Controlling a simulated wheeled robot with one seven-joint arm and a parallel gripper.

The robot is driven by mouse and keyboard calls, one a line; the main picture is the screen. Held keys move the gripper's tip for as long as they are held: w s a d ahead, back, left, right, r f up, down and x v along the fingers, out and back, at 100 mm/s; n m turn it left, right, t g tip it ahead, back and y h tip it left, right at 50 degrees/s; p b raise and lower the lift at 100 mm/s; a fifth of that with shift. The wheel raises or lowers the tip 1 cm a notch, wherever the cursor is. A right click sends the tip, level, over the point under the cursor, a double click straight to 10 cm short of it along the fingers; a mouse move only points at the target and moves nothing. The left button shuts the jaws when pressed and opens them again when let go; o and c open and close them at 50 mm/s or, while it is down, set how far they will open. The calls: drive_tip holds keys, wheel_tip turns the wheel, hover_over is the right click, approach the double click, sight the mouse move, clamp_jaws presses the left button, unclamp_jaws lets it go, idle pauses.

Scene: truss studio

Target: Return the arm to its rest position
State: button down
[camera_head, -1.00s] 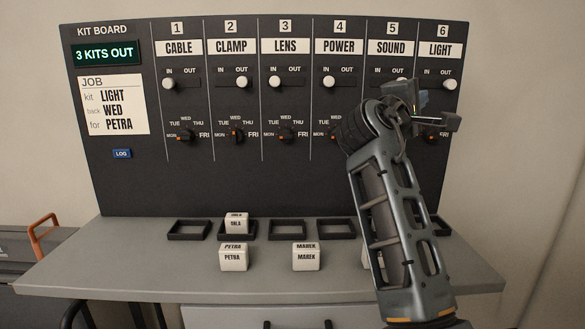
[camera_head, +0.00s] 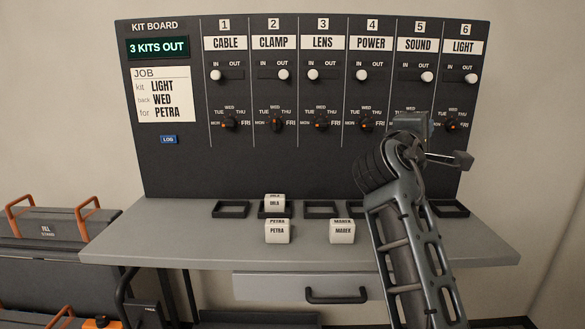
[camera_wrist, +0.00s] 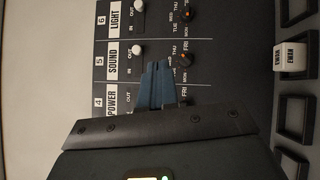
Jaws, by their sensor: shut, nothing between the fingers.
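My arm rises from the lower right of the head view and its upper part covers the area below the POWER and SOUND columns. My gripper (camera_wrist: 158,70) points at the kit board (camera_head: 300,165); its fingers are shut with nothing between them. In the wrist view the fingers overlap the SOUND column. The arm is raised in front of the board, above the desk (camera_head: 180,235). The LIGHT slider (camera_head: 471,78) is at OUT. The LIGHT dial (camera_head: 452,125) shows right of the arm. The job card (camera_head: 162,95) reads LIGHT, WED, PETRA.
PETRA (camera_head: 277,232) and MAREK (camera_head: 342,232) blocks stand at the desk front; ORLA (camera_head: 274,202) is at the second slot. A drawer (camera_head: 300,287) is below. Cases (camera_head: 60,225) stand left.

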drive_tip(key=s+a+f+t+y, duration=0.1)
drive_tip(key=s+f+y, duration=0.3)
drive_tip(key=f, duration=0.7)
drive_tip(key=s+a+f+y, duration=0.15)
drive_tip(key=s+f, duration=0.45)
drive_tip(key=f, duration=0.6)
drive_tip(key=s+f+m+y, duration=0.1)
drive_tip(key=s+f+y, duration=0.1)
drive_tip(key=s+f, duration=0.5)
drive_tip(key=s+f+y, duration=0.2)
drive_tip(key=s+f, duration=0.2)
drive_tip(key=s, duration=0.5)
drive_tip(key=s+a+f+m+g+y, duration=0.1)
drive_tip(key=s+m, duration=0.1)
drive_tip(key=s, duration=0.7)
drive_tip(key=s+a+f+m+y, duration=0.1)
drive_tip(key=s+m+y, duration=0.1)
drive_tip(key=s, duration=0.7)
drive_tip(key=s+r+m, duration=0.3)
drive_tip(key=s+r, duration=0.1)
drive_tip(key=s, duration=0.4)
drive_tip(key=s+r+m, duration=0.3)
drive_tip(key=s+r, duration=0.1)
drive_tip(key=s, duration=0.4)
drive_tip(key=shift+d+r+m, duration=0.15)
drive_tip(key=shift+r+m, duration=0.05)
drive_tip(key=shift+m, duration=0.1)
drive_tip(key=shift+w, duration=0.1)
